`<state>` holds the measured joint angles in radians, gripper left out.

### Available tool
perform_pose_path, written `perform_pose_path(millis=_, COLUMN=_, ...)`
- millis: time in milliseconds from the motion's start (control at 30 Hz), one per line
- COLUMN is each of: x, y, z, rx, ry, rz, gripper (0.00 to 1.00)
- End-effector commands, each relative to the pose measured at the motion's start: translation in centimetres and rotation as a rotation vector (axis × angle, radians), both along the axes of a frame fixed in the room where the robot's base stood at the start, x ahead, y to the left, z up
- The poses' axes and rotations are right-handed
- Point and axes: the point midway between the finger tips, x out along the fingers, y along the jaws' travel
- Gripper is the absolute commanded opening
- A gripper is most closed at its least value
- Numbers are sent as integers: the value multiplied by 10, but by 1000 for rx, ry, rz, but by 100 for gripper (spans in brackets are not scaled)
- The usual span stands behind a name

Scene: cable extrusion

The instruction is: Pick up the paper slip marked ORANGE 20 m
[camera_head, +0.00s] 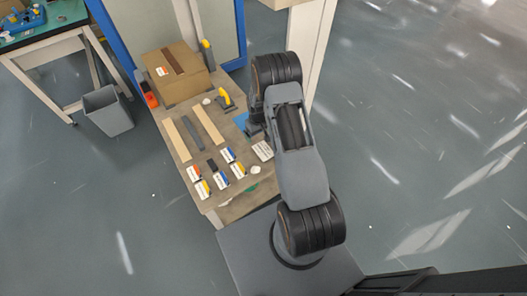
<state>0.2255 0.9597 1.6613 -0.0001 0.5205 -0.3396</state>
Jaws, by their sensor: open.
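Several small white paper slips with coloured bands lie on the near part of the table.
Other slips have blue (228,155) and yellow (202,189) bands. Long strips (208,124) lie behind them on the table (213,205). A cardboard box (176,84) stands at the back. A yellow-handled tool (225,98) lies nearby. A grey bin (107,110) stands on the floor at left.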

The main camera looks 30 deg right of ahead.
Motion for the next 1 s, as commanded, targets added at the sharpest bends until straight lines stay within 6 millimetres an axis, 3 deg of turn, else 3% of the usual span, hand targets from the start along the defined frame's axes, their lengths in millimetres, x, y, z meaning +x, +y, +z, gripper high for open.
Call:
perform_pose_path(millis=267, x=0, y=0, z=-17, rx=0, ry=0, rz=0, gripper=100)
perform_pose_path(millis=600, x=-1, y=0, z=-61, rx=1, ry=2, rz=0, gripper=100)
perform_pose_path(millis=1000, x=0, y=0, z=-69, rx=0, ry=0, rz=0, gripper=100)
